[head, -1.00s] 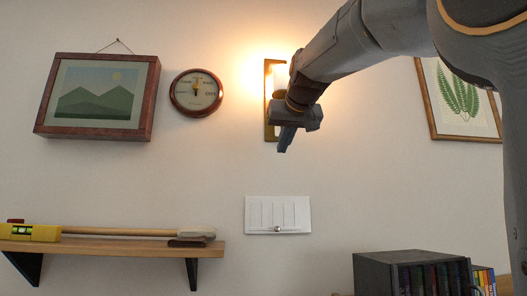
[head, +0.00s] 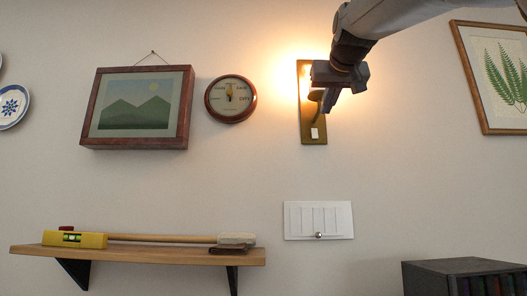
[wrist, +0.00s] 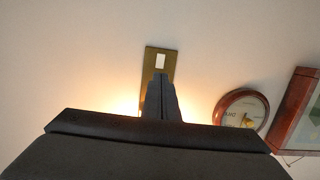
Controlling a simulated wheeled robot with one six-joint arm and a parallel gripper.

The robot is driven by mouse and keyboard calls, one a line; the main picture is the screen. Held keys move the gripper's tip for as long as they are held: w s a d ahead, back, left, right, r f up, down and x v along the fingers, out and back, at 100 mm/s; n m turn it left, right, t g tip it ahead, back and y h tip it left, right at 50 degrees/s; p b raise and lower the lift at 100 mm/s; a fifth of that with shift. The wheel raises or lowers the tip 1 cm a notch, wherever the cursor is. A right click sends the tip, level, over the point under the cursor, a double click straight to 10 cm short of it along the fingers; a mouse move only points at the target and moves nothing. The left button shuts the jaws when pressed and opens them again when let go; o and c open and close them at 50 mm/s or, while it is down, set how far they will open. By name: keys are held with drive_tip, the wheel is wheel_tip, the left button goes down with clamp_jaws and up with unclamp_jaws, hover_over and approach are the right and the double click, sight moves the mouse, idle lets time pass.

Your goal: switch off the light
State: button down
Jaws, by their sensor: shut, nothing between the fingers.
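A lit wall lamp with a tall brass backplate (head: 305,122) hangs on the wall, its glow spreading around its upper part. A small white rocker switch (head: 314,133) sits low on the backplate; it also shows in the wrist view (wrist: 160,62). My gripper (head: 330,108) is shut and empty, in front of the lamp, and hides part of it. In the head view its fingertips are just above and right of the switch. In the wrist view the fingertips (wrist: 161,80) point at the plate close to the switch; whether they touch anything cannot be told.
A white wall panel with several slats and a small round knob (head: 318,220) is below the lamp. A round dial (head: 231,99) and a framed mountain picture (head: 137,108) hang to the left. A shelf (head: 150,254) holds a yellow level and a mallet. A dark case (head: 465,280) stands lower right.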

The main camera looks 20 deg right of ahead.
sight(315, 136)
drive_tip(key=shift+w+d+r+p, duration=0.15)
drive_tip(key=shift+w+p, duration=0.45)
drive_tip(key=shift+p, duration=2.3)
drive_tip(key=p, duration=0.5)
drive_tip(key=shift+w+f, duration=0.15)
drive_tip(key=shift+f, duration=0.15)
drive_tip(key=p+x, duration=0.4)
drive_tip(key=x, duration=0.7)
drive_tip(key=shift+w+d+f, duration=0.1)
drive_tip(key=shift+w+f, duration=0.05)
drive_tip(key=shift+w, duration=0.2)
drive_tip(key=shift+f, duration=0.15)
